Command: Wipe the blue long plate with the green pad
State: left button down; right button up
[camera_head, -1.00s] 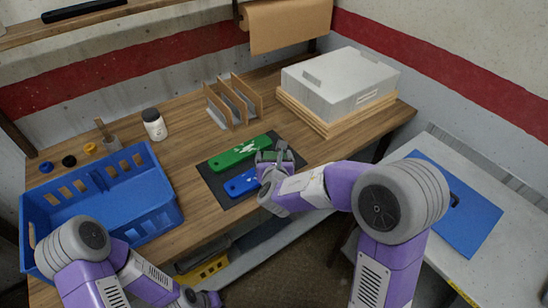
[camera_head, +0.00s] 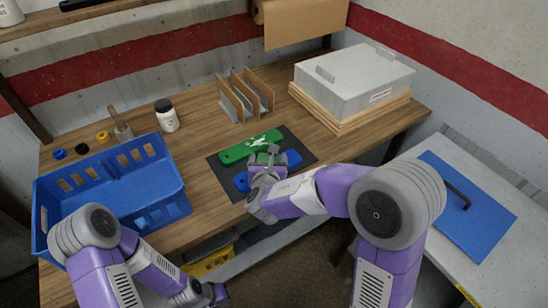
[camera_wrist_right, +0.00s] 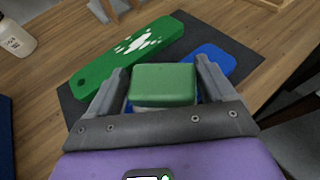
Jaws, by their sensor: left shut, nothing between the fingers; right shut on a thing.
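The blue long plate (camera_head: 293,158) lies on a dark mat, and its middle is hidden by my right gripper. It also shows in the right wrist view (camera_wrist_right: 212,58). My right gripper (camera_head: 266,160) is shut on the green pad (camera_wrist_right: 164,84), which has a pale underside and is held over the blue plate. Whether the pad touches the plate cannot be told. A green long plate (camera_head: 238,152) with a white mark lies beside the blue one, further back. My left gripper (camera_head: 217,294) is shut and empty, low in front of the table.
The dark mat (camera_head: 229,188) lies on the wooden table. A blue crate (camera_head: 185,205) stands at the left, with a white jar (camera_head: 167,121) behind it. A divider rack (camera_head: 232,103) and a grey box (camera_head: 350,90) stand at the back. A blue panel (camera_head: 490,215) lies on the right-hand surface.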

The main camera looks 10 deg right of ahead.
jog(key=shift+s+a+f, duration=0.1)
jog(key=shift+s+a, duration=0.2)
jog(key=shift+a, duration=0.5)
jog(key=shift+s+a+r, duration=0.1)
jog(key=shift+s+a, duration=0.25)
jog(key=shift+a, duration=0.4)
jog(key=shift+s+a+f, duration=0.1)
jog(key=shift+s+a, duration=0.2)
jog(key=shift+a, duration=0.5)
jog(key=shift+w+d+b, duration=0.25)
jog(key=shift+d+b, duration=0.3)
jog(key=shift+d, duration=0.6)
jog(key=shift+w+d+b, duration=0.3)
jog(key=shift+d+b, duration=0.3)
jog(key=shift+d, duration=0.6)
jog(key=shift+w+d+b, duration=0.25)
jog(key=shift+d+b, duration=0.3)
jog(key=shift+d, duration=0.6)
jog(key=shift+w+d+f+b, duration=0.1)
jog(key=shift+w+d+b, duration=0.05)
jog(key=shift+d, duration=0.3)
jog(key=shift+w+d+b, duration=0.1)
jog(key=shift+d+b, duration=0.05)
jog(key=shift+d, duration=0.3)
jog(key=shift+w+d+f, duration=0.1)
jog(key=shift+w+d, duration=0.15)
jog(key=shift+d, duration=0.55)
